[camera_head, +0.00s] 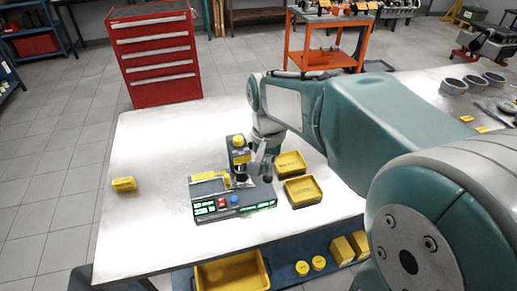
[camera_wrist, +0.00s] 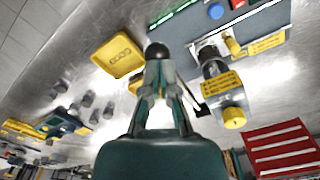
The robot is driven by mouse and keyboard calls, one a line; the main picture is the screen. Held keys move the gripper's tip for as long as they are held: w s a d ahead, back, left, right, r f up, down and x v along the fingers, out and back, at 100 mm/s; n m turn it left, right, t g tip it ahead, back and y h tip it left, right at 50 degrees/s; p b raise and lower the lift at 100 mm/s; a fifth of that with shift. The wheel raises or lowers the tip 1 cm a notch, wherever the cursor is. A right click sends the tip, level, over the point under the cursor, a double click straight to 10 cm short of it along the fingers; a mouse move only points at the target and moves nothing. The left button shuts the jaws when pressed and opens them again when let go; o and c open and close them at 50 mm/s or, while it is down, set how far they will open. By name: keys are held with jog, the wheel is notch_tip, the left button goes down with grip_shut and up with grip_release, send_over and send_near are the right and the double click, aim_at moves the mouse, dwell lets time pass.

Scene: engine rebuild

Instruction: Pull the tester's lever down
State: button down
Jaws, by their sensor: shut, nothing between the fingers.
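The tester (camera_head: 240,208) stands on the metal workbench, with a dark base, green-lit displays, red and blue buttons and a yellow-capped column. Its base (camera_wrist: 228,32) and column (camera_wrist: 220,85) also show in the wrist view. The lever's black ball knob (camera_wrist: 157,50) shows right at my fingertips in the wrist view; the lever's shaft is mostly hidden. My gripper (camera_wrist: 158,72) is shut with nothing between its fingers, close behind the knob. I cannot tell whether it touches the knob. In the head view, my gripper (camera_head: 262,168) is at the tester's right side, partly hidden by my arm.
Two yellow trays (camera_head: 302,191) (camera_head: 290,164) stand close to the tester's right. A small yellow block (camera_head: 123,184) lies at the bench's left. The bench (camera_head: 150,150) is clear around the tester's left and back. A red tool cabinet (camera_head: 155,60) stands behind.

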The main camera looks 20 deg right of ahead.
notch_tip(320, 180, up, 10)
dwell(1.1)
dwell(0.4)
jog(key=s+f+n+t, duration=0.2)
jog(key=s+f+n, duration=0.1)
jog(key=s, duration=0.4)
jog(key=s+f+n+t, duration=0.3)
jog(key=s, duration=0.3)
jog(key=shift+s+f+t, duration=0.3)
jog(key=shift+s, duration=0.1)
